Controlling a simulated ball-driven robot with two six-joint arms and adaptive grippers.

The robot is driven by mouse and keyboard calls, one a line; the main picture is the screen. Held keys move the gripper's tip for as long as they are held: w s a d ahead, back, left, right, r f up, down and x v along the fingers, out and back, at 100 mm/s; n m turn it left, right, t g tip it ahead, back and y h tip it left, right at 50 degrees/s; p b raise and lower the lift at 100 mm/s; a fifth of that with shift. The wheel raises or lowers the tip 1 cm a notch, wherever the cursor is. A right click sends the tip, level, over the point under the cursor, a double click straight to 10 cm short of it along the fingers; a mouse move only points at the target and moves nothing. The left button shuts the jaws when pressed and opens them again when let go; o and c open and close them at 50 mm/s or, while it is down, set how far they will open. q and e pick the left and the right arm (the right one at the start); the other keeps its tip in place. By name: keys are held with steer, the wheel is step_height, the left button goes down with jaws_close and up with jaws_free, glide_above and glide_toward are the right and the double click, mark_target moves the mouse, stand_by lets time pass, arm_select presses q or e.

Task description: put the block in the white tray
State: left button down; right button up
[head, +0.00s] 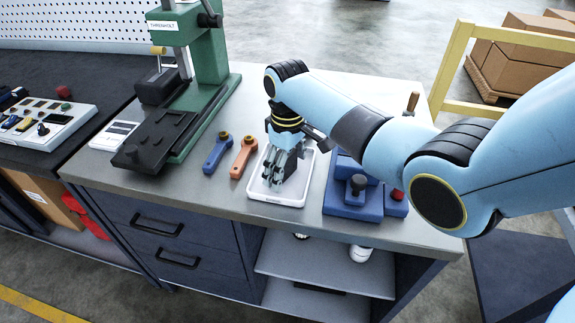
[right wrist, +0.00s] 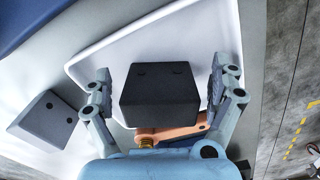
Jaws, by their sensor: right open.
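The white tray (head: 276,201) lies on the grey bench top, between the orange wrench and the blue fixture. My right gripper (head: 275,178) points down over the tray. In the right wrist view, its two fingers are spread wide on either side of a dark block (right wrist: 160,95) with two small holes. Gaps show between the fingers and the block. The block appears within the tray's outline; its underside and contact with the tray floor are hidden. My left gripper is out of view.
A blue wrench (head: 217,152) and an orange wrench (head: 243,157) lie left of the tray. The blue fixture (head: 352,203) stands close on its right. A green press (head: 205,70) stands at the back left. Another dark block (right wrist: 42,120) lies outside the tray in the right wrist view.

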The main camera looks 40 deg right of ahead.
step_height(320, 180, up, 12)
steer(key=shift+r, duration=0.15)
stand_by(0.5)
stand_by(0.4)
